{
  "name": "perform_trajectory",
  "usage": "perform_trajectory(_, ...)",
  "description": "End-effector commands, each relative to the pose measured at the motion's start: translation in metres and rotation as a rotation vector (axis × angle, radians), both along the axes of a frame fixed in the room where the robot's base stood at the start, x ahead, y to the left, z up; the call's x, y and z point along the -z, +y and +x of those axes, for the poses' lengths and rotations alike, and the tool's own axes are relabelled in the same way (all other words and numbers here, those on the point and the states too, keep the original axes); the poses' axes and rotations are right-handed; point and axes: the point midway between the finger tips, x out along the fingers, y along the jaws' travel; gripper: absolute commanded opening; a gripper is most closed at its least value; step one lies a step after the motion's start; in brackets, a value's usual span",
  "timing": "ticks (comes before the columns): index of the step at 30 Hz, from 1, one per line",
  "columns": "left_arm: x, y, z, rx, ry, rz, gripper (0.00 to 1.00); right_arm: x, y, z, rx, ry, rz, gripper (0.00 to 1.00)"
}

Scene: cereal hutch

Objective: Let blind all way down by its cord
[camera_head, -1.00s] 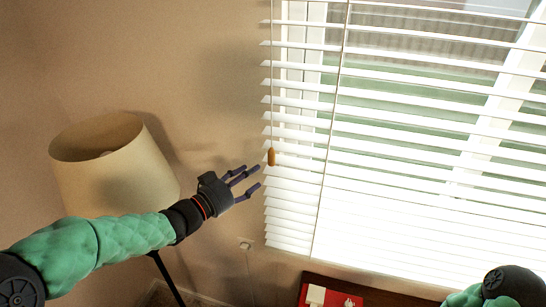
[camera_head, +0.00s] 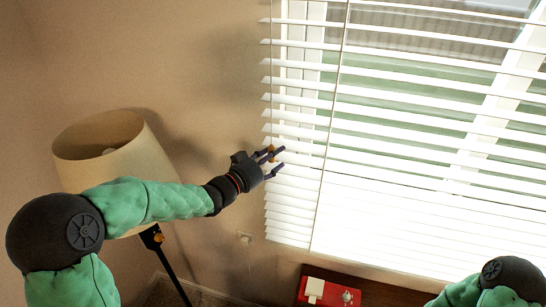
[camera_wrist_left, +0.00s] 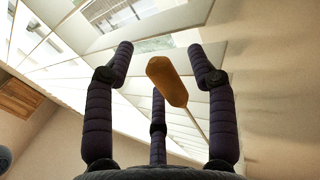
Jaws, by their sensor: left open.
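The white slatted blind (camera_head: 400,160) hangs over the window, its lower slats close together and its upper slats spread apart. Its thin cord (camera_head: 270,90) hangs at the blind's left edge and ends in an orange-brown tassel. In the head view my left gripper's fingers partly cover the tassel. In the left wrist view the tassel (camera_wrist_left: 166,80) is between the spread fingers, with its cord running off to the lower right. My left gripper (camera_head: 275,162) is open around the tassel; I cannot tell whether a finger touches it. My right gripper is out of view.
A beige lampshade (camera_head: 115,160) stands on a dark pole at the left, close to my left arm. A dark wooden surface with a red item (camera_head: 328,292) lies below the window. The wall (camera_head: 200,70) left of the blind is bare.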

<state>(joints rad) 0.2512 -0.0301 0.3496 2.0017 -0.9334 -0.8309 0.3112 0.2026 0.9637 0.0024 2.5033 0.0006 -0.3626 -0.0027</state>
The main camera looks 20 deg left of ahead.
Motion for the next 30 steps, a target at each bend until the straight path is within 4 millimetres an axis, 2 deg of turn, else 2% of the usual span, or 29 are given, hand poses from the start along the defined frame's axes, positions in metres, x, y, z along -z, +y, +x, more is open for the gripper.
perform_trajectory(1,0.000,0.000,0.000,0.000,0.000,0.000,0.48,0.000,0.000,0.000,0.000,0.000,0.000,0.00)
perform_trajectory(6,0.000,0.000,0.000,0.000,0.000,0.000,0.00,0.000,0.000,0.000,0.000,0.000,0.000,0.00)
perform_trajectory(11,-0.001,0.000,0.000,0.000,-0.001,-0.001,0.00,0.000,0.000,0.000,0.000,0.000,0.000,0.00)
perform_trajectory(16,-0.016,0.000,0.000,-0.001,-0.005,-0.002,0.00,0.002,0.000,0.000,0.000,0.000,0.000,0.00)
perform_trajectory(23,-0.019,0.001,0.000,-0.001,-0.007,-0.005,0.00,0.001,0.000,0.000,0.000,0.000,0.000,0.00)
perform_trajectory(24,-0.019,0.001,0.000,-0.001,-0.007,-0.004,0.42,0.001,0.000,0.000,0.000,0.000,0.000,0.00)
perform_trajectory(25,-0.019,0.001,0.000,-0.001,-0.007,-0.004,0.51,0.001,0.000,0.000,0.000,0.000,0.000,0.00)
perform_trajectory(26,-0.019,0.001,0.000,-0.001,-0.007,-0.004,0.56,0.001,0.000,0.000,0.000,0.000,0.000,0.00)
perform_trajectory(30,-0.017,0.001,0.000,-0.001,-0.004,-0.003,0.56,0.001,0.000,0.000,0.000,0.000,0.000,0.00)
